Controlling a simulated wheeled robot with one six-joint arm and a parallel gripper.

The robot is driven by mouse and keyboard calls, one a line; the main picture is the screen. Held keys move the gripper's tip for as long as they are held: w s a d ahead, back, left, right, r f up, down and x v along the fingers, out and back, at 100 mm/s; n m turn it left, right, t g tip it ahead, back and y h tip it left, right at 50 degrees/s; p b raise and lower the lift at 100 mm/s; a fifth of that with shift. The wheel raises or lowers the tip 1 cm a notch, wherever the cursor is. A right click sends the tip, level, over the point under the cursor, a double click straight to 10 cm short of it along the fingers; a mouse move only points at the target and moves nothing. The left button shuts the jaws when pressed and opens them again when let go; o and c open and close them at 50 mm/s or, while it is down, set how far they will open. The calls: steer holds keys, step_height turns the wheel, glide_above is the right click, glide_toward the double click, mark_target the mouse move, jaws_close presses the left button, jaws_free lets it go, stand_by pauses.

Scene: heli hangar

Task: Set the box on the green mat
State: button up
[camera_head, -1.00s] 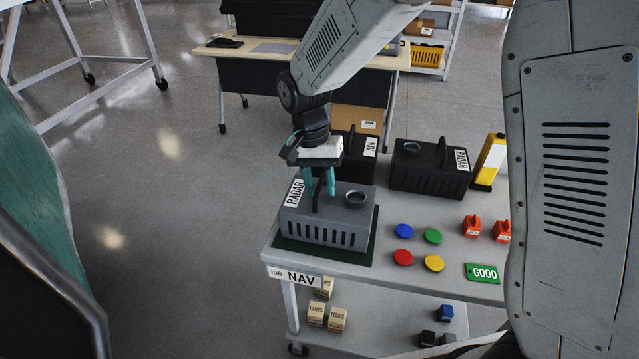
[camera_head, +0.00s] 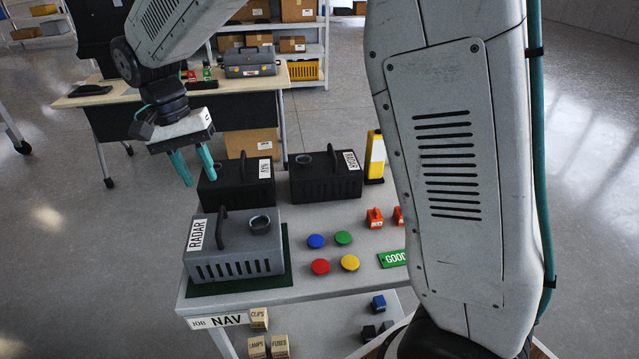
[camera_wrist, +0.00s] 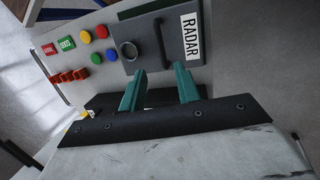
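A grey box labelled RADAR (camera_head: 235,266), with a black top handle and a round cap, sits upright on the dark green mat (camera_head: 287,255) at the table's near left corner. A black box labelled NAV (camera_head: 235,192) and a black box labelled RADAR (camera_head: 325,182) stand behind it, off the mat. My gripper (camera_head: 200,181) is open and empty, raised above and behind the grey box, in front of the NAV box in the picture. In the wrist view the open fingers (camera_wrist: 160,72) have nothing between them, and the grey box (camera_wrist: 150,65) lies beyond them.
The table's card (camera_head: 218,321) reads JOB NAV. Several coloured discs (camera_head: 320,266), orange pieces (camera_head: 374,218) and a green GOOD tag (camera_head: 392,259) lie right of the mat. A yellow-and-white block (camera_head: 375,158) stands at the back. A desk (camera_head: 105,96) stands behind the table.

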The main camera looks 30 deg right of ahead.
steer(key=s+d+r+n+t+y, duration=0.1)
steer(key=s+d+r+n, duration=0.1)
steer(key=s+d+r, duration=0.7)
steer(key=s+d+f+n+t, duration=0.1)
steer(key=s+d+f, duration=0.1)
steer(key=s+d, duration=0.3)
steer(key=s+d+f+n+t, duration=0.1)
steer(key=s+d, duration=0.4)
steer(key=s, duration=0.8)
steer(key=shift+s+d+f+n+t, duration=0.2)
steer(key=shift+s+f+n+t, duration=0.1)
steer(key=shift+f+t, duration=0.15)
